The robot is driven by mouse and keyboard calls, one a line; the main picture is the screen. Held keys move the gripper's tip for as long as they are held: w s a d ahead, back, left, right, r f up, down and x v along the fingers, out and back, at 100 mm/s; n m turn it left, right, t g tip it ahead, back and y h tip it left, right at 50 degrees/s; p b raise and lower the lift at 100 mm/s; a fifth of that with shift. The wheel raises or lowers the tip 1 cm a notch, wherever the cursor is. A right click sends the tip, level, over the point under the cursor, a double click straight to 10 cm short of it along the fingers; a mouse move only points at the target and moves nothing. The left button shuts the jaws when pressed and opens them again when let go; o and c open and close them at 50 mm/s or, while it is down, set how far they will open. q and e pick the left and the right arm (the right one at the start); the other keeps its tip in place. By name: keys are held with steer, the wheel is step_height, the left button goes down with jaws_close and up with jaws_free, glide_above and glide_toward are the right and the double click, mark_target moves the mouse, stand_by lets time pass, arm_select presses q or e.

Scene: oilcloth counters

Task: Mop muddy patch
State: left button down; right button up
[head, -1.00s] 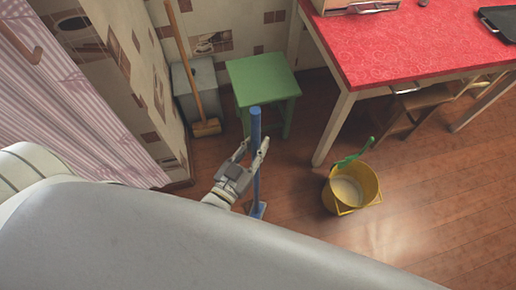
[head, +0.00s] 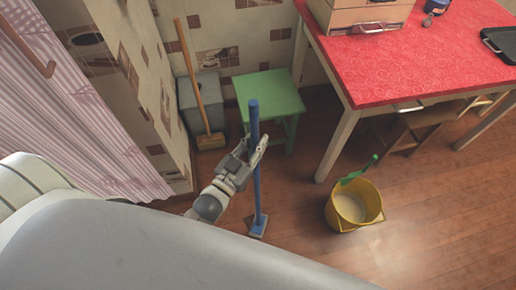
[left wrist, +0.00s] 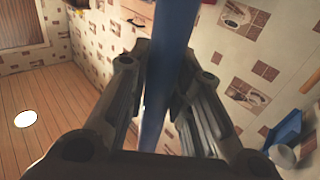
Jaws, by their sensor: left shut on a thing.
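A blue mop (head: 257,190) stands nearly upright in the head view, with its small head (head: 258,226) low by the wooden floor. My left gripper (head: 251,147) is shut on its handle, around the upper part. In the left wrist view the blue handle (left wrist: 168,50) runs between the fingers of my left gripper (left wrist: 158,105). A yellow bucket (head: 332,212) with pale contents and something green at its rim stands on the floor to the right of the mop. I cannot make out a muddy patch. My right gripper is not in view.
A green stool (head: 268,92) stands behind the mop. A broom (head: 196,75) leans by a grey bin (head: 186,110) at the wall. A table with a red cloth (head: 400,60) stands at the right, a wooden chair (head: 425,122) under it. Floor right of the bucket is clear.

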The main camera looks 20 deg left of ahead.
arm_select(q)
steer(key=shift+w+a+f, duration=0.25)
steer(key=shift+w+a, duration=0.2)
steer(key=w+a, duration=0.1)
steer(key=w, duration=0.1)
steer(key=w+a, duration=0.1)
steer(key=shift+w+a+r, duration=0.15)
steer(key=shift+w+a, duration=0.2)
steer(key=shift+w, duration=0.05)
steer(key=shift+w+a+r, duration=0.15)
steer(key=shift+w+a, duration=0.5)
steer(key=shift+w, duration=0.3)
steer(key=shift+w+a+r, duration=0.1)
steer(key=shift+w+a, duration=0.5)
steer(key=shift+w, duration=0.35)
